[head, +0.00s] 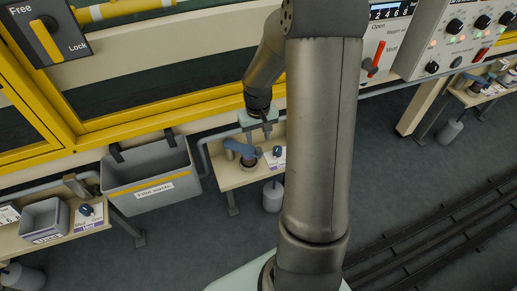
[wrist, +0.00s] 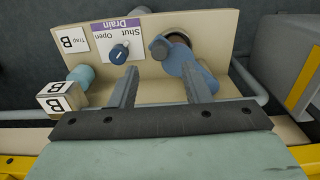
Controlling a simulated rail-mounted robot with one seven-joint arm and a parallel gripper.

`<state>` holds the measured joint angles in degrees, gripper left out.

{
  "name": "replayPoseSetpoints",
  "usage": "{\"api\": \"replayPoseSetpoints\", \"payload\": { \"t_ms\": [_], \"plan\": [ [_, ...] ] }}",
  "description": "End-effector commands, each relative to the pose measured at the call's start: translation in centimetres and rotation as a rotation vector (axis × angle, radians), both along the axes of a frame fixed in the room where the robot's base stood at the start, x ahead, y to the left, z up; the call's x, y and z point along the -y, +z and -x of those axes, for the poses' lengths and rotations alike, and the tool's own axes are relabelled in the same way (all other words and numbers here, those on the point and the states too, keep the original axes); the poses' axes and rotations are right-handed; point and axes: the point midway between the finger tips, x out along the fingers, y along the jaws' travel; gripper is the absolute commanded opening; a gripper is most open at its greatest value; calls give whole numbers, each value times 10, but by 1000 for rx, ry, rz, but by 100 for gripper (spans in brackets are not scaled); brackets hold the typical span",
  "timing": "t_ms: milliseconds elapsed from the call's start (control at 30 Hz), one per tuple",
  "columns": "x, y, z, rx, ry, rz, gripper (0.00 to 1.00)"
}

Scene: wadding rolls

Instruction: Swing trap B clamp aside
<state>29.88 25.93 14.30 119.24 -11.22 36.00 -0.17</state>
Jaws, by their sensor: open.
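The blue trap B clamp (wrist: 173,60) lies across the front of a round dark opening (wrist: 183,40) on the cream trap B shelf (wrist: 220,24). It has a rounded knob at its left end in the wrist view. In the head view the clamp (head: 238,147) shows just below my gripper (head: 257,133). In the wrist view my gripper (wrist: 160,68) is open, with its right finger overlapping the clamp and its left finger near the drain knob (wrist: 119,54). I cannot tell whether a finger touches the clamp. Nothing is held.
A "Shut Open Drain" label (wrist: 117,33) and "Trap B" label (wrist: 74,40) are on the shelf. A block marked B (wrist: 62,98) and a teal cylinder (wrist: 82,74) are at left. A grey filter waste bin (head: 150,172) hangs left of the shelf in the head view.

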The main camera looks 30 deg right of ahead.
Motion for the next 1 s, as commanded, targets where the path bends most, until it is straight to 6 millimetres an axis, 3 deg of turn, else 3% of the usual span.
{"api": "replayPoseSetpoints", "payload": {
  "t_ms": [100,300,700,733,867,900,1000],
  "plan": [
    [0,-28,1,-3,0,-1,43],
    [0,-53,1,-2,-1,0,43],
    [0,-60,0,0,-1,0,43],
    [0,-60,0,0,-1,0,40],
    [0,-59,0,0,-1,0,4],
    [0,-59,0,0,-1,0,0],
    [0,-59,0,0,-1,0,0]
  ]
}}
